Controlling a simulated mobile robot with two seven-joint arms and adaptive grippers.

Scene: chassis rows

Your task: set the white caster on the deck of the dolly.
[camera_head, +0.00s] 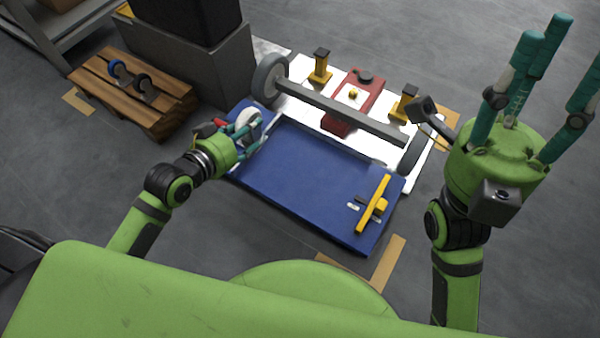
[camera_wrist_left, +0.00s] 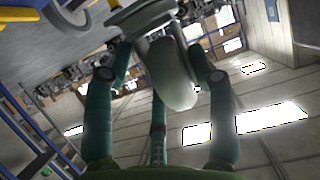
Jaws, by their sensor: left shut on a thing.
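The white caster (camera_head: 247,120) is between the teal fingers of my left gripper (camera_head: 252,137), over the left end of a blue board. In the left wrist view its pale rounded wheel (camera_wrist_left: 173,82) shows between the fingers, which are shut on it. A low wooden-slatted platform (camera_head: 172,93), which looks like the dolly, stands at the upper left, apart from the gripper. A blue-rimmed caster (camera_head: 118,70) and a dark caster (camera_head: 144,86) are on its deck. My right gripper (camera_head: 552,62) is at the upper right, fingers spread upward, open and empty.
The blue board (camera_head: 300,172) carries a yellow tool (camera_head: 374,205) and a red item (camera_head: 220,123). Behind it a wheeled axle (camera_head: 335,110) lies over a white sheet with yellow stands (camera_head: 320,68) and a red part (camera_head: 352,100). A grey block (camera_head: 190,55) stands beside the wooden platform.

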